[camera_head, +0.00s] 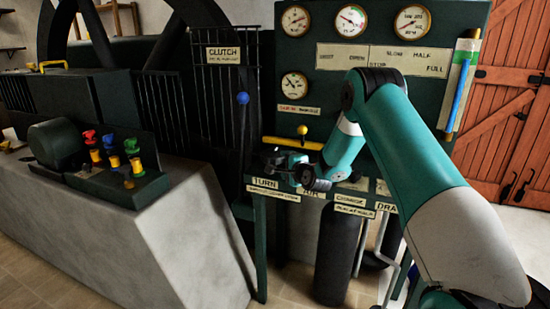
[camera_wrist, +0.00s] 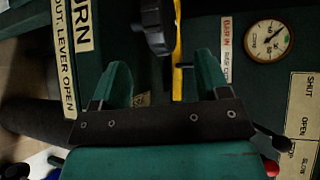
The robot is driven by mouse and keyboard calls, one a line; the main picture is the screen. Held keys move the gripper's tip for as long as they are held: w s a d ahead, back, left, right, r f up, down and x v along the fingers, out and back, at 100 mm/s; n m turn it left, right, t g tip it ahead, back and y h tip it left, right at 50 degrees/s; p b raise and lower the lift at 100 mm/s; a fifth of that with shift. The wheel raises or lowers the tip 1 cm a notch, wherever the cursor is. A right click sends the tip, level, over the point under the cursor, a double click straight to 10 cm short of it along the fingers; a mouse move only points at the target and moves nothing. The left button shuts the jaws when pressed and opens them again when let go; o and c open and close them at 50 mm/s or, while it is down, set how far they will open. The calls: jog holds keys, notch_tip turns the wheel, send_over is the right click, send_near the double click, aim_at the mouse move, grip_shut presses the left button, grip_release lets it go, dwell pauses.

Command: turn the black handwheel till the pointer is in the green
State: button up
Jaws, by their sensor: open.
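A black part (camera_wrist: 157,25), which looks like the handwheel seen edge-on, is just ahead of and between my fingertips in the wrist view. My gripper (camera_wrist: 163,75) is open, one finger to either side of that line, and nothing shows held. In the head view my gripper (camera_head: 285,167) is at the panel's lower left edge, above the TURN label (camera_head: 265,183); the wheel is hard to separate from the gripper there. A small gauge (camera_head: 294,85) is above, also in the wrist view (camera_wrist: 267,41). Its pointer is too small to read against any green.
A yellow bar (camera_wrist: 177,60) with a yellow knob (camera_head: 302,130) runs close beside my gripper. Three gauges (camera_head: 350,20) line the panel top. A blue-knobbed lever (camera_head: 242,98) stands left. Red, blue and yellow levers (camera_head: 133,157) are on the concrete block (camera_head: 190,225).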

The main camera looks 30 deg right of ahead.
aim_at(278, 160)
jog(key=x, duration=1)
jog(key=shift+w, duration=0.1)
jog(key=shift+f, duration=0.1)
jog(key=c, duration=0.9)
